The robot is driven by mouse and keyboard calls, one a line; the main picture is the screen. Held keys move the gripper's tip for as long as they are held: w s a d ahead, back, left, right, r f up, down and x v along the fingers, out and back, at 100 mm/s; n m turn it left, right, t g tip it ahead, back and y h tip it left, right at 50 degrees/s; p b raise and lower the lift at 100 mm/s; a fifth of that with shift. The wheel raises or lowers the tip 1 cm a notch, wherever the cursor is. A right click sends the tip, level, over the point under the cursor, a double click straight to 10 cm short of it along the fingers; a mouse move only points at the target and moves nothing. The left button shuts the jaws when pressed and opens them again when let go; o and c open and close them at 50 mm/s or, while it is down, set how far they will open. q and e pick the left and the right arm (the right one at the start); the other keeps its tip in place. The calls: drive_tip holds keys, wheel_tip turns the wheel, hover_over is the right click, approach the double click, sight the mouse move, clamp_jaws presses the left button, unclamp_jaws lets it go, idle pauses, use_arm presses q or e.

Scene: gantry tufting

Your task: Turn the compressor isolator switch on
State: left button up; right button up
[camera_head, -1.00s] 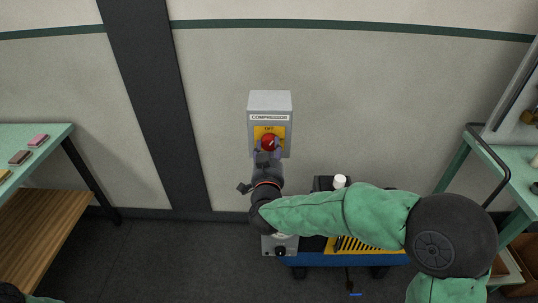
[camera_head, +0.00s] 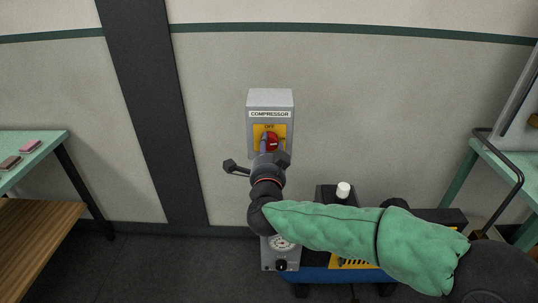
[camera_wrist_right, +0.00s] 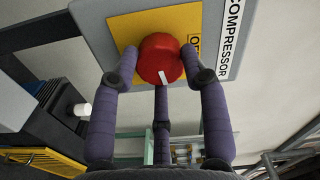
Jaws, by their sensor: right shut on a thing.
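The compressor isolator switch is a grey box (camera_head: 270,101) on the wall, labelled COMPRESSOR, with a yellow plate (camera_head: 260,130) marked OFF. Its red round knob (camera_head: 272,141) shows in the middle of the plate. In the right wrist view the knob (camera_wrist_right: 160,60) has a white mark on its rim. My right gripper (camera_head: 270,148) reaches up to the knob from below. In the right wrist view the fingers (camera_wrist_right: 160,62) are closed around the knob's sides. My left gripper is not in view.
A blue compressor (camera_head: 318,273) with a gauge and a white cap (camera_head: 343,190) stands on the floor below the switch. A green-topped bench (camera_head: 40,150) with small blocks is at the left. Another green bench (camera_head: 510,165) is at the right. A dark post stands left of the switch.

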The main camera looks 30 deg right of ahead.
drive_tip(key=shift+m+b, duration=0.5)
drive_tip(key=shift+m, duration=0.2)
drive_tip(key=shift+r, duration=0.1)
drive_tip(key=o, duration=1.2)
drive_tip(key=shift+d, duration=0.1)
drive_tip(key=shift+c, duration=0.2)
drive_tip(key=v, duration=1.2)
